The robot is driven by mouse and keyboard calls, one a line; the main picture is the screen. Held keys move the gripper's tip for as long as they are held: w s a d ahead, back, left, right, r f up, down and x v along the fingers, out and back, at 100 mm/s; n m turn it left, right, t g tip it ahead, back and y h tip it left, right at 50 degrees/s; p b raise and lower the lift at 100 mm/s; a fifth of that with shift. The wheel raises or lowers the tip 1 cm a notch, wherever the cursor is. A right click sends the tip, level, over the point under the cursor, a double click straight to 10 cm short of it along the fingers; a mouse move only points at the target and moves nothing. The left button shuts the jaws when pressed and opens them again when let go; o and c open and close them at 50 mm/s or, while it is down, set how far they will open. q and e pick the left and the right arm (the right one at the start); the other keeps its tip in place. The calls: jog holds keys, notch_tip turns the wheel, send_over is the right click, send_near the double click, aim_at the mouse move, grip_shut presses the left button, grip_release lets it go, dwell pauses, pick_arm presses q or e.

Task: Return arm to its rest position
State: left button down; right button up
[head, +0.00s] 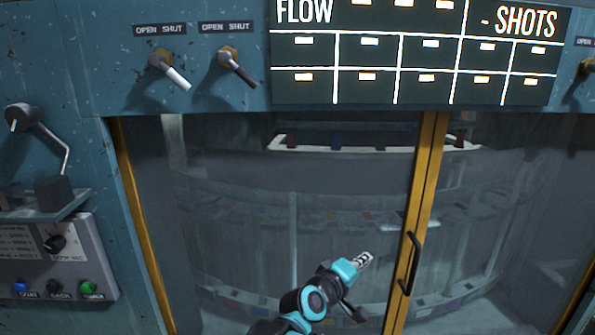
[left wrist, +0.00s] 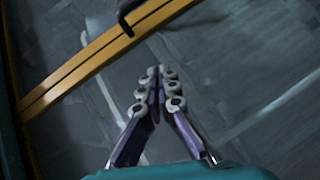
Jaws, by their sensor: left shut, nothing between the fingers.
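My left gripper (head: 362,259) is in front of the glass doors, low in the middle of the head view, left of the black door handle (head: 410,263). In the left wrist view the two fingers of the left gripper (left wrist: 157,90) meet at their tips, with nothing between them. The left arm comes up from the bottom of the head view. My right gripper is not in view.
Yellow-framed glass doors (head: 425,200) fill the middle. Above are a dark sign board (head: 420,60) and two levers, one white-tipped (head: 175,76) and one dark (head: 240,70). A control box (head: 60,260) with knob and buttons juts out at left.

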pick_arm(q)
jog(key=s+a+f+m+g+y+b, duration=0.1)
jog(key=s+a+f+m+y+b, duration=0.1)
jog(key=s+a+f, duration=0.6)
jog(key=s+a+f+m+g+y+b, duration=0.2)
jog(key=s+a+f, duration=0.6)
jog(key=a, duration=0.9)
jog(key=s+a+f+m+g+y+b, duration=0.1)
jog(key=s+a+f+y+b, duration=0.5)
jog(key=s+a+f, duration=0.2)
jog(key=a+f, duration=0.2)
jog(key=a, duration=0.2)
jog(key=shift+s+a+f+m, duration=0.3)
jog(key=shift+a+f+m, duration=0.1)
jog(key=shift+d, duration=0.15)
